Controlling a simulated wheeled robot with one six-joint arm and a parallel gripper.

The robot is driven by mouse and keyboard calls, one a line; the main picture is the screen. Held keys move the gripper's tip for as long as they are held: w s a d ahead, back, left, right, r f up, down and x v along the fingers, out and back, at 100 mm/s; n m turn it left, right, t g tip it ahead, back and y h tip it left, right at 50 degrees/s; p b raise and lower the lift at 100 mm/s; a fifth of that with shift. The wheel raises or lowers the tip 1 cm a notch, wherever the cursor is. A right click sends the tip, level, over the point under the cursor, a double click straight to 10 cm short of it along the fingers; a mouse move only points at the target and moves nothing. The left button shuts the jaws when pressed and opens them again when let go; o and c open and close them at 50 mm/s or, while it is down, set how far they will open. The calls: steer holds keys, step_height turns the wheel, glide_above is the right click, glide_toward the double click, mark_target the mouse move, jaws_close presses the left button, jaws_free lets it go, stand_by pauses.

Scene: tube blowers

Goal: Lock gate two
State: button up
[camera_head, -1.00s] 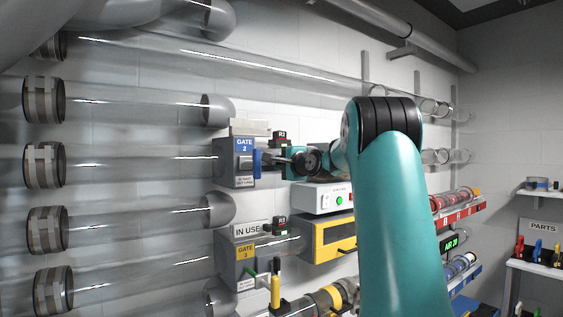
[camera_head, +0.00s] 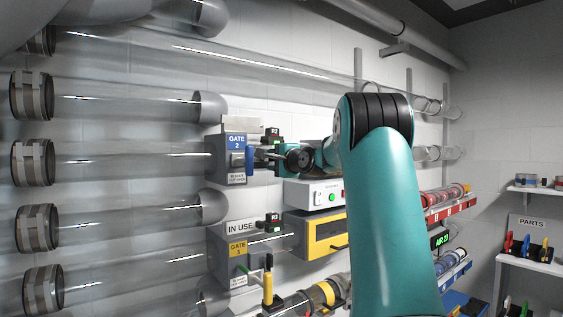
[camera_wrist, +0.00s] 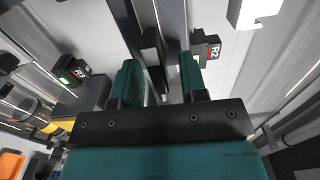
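The gate two box (camera_head: 229,172) is a grey box with a blue GATE 2 label, on a clear tube at the left. A blue lever-like piece (camera_head: 250,160) stands at its right side. My gripper (camera_head: 268,156) is just right of this piece, pointing at the box; whether they touch I cannot tell. In the wrist view my gripper (camera_wrist: 161,78) has its two teal pads apart. A dark bar (camera_wrist: 152,60) shows in the gap, apparently not clamped. The R2 unit (camera_head: 272,135) sits above my gripper and shows a green light in the wrist view (camera_wrist: 198,62).
Below is the gate three box (camera_head: 234,249) with an IN USE sign and a yellow upright handle (camera_head: 268,279). A white unit (camera_head: 316,194) and a yellow cabinet (camera_head: 322,234) are under my arm. A parts shelf (camera_head: 530,264) with coloured pieces is at the right.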

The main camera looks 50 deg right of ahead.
steer(key=b+v, duration=0.7)
steer(key=v, duration=1)
steer(key=shift+s+a, duration=0.1)
steer(key=shift+a, duration=0.05)
